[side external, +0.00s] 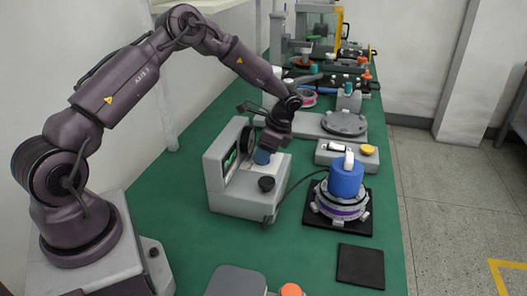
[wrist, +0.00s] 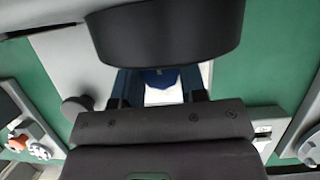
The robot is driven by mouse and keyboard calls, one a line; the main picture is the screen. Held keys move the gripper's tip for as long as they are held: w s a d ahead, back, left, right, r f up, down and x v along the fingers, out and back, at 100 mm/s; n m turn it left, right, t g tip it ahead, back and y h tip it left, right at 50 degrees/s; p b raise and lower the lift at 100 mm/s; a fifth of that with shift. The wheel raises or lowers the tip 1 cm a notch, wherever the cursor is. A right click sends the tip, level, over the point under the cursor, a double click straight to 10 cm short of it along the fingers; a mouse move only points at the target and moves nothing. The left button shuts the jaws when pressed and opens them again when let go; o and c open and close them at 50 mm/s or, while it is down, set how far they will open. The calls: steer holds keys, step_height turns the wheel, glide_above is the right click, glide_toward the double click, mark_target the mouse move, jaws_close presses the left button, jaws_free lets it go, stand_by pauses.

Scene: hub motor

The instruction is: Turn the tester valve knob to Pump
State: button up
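The tester is a pale grey box (side external: 232,196) on the green table, left of centre in the side view. A blue knob (side external: 262,157) sits on its top, under my gripper (side external: 266,149), which reaches down from above. In the wrist view the blue knob (wrist: 160,77) shows between the two dark blue fingers of my gripper (wrist: 158,88), which stand apart on either side of it. I cannot tell whether the fingers press on the knob. Its pointing direction and any Pump label are hidden or too small to read.
A black knob (side external: 266,184) is on the tester near my gripper. A black round part (wrist: 165,30) fills the top of the wrist view. A cable runs right to the blue-topped hub motor (side external: 346,180). A black pad (side external: 360,266) lies in front.

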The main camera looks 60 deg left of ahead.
steer(key=shift+m+y, duration=0.3)
steer(key=shift+m, duration=0.5)
steer(key=shift+c, duration=0.4)
steer(key=o, duration=0.9)
steer(key=shift+r, duration=0.1)
steer(key=v, duration=1.2)
steer(key=shift+r, duration=0.4)
